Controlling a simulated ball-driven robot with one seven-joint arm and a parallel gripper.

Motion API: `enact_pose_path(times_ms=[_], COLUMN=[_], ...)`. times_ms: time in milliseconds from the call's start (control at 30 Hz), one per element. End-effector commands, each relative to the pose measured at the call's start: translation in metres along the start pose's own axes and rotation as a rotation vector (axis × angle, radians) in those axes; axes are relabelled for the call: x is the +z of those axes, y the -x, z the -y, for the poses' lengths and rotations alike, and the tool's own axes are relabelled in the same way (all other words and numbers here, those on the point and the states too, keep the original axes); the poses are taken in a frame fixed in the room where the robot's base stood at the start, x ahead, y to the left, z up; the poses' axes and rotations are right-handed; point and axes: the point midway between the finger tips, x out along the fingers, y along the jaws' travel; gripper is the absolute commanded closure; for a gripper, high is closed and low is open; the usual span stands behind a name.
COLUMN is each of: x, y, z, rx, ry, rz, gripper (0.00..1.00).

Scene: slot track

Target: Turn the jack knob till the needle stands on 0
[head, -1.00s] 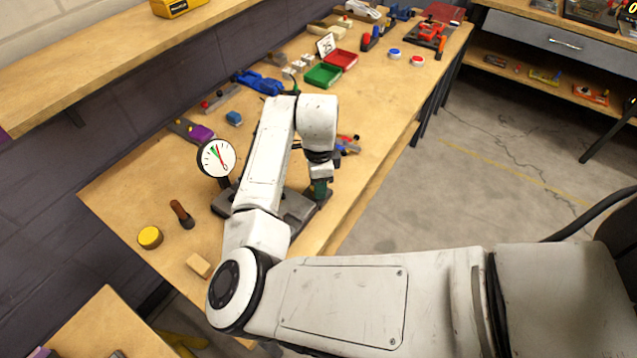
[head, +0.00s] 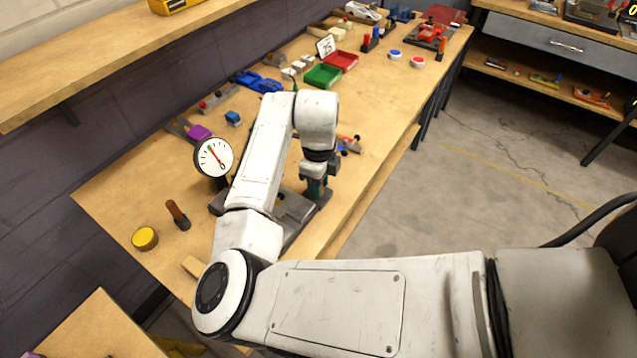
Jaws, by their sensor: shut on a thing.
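A round white dial gauge (head: 213,157) with a black rim stands on the left part of the bench. Its thin red needle points to the upper left; the dial's figures are too small to read. The gauge belongs with a dark grey metal fixture (head: 293,209), partly hidden behind my arm. My gripper (head: 315,183) points down at the fixture's right end, near the bench's front edge. It is shut on the jack knob, which is mostly hidden; a dark green part (head: 316,189) shows between and below the fingers.
A yellow round tin (head: 145,239), a brown-handled tool (head: 178,214) and a wooden block (head: 193,266) lie left of the fixture. Pliers-like tools (head: 349,145) lie just behind my gripper. Green (head: 323,75) and red (head: 342,61) trays stand farther back.

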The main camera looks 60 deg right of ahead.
Motion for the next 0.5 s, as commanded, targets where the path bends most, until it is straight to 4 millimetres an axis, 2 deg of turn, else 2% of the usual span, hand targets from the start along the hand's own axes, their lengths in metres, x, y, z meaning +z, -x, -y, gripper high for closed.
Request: enact_pose_path(times_ms=[367, 400, 500], x=[0.0010, 0.0010, 0.0009], y=[0.0009, 0.0009, 0.0008], z=[0.0000, 0.0000, 0.0000], rx=[-0.001, -0.001, -0.001], ry=[-0.002, -0.002, -0.001], rz=[0.002, 0.002, 0.002], gripper=[0.96, 0.64, 0.54])
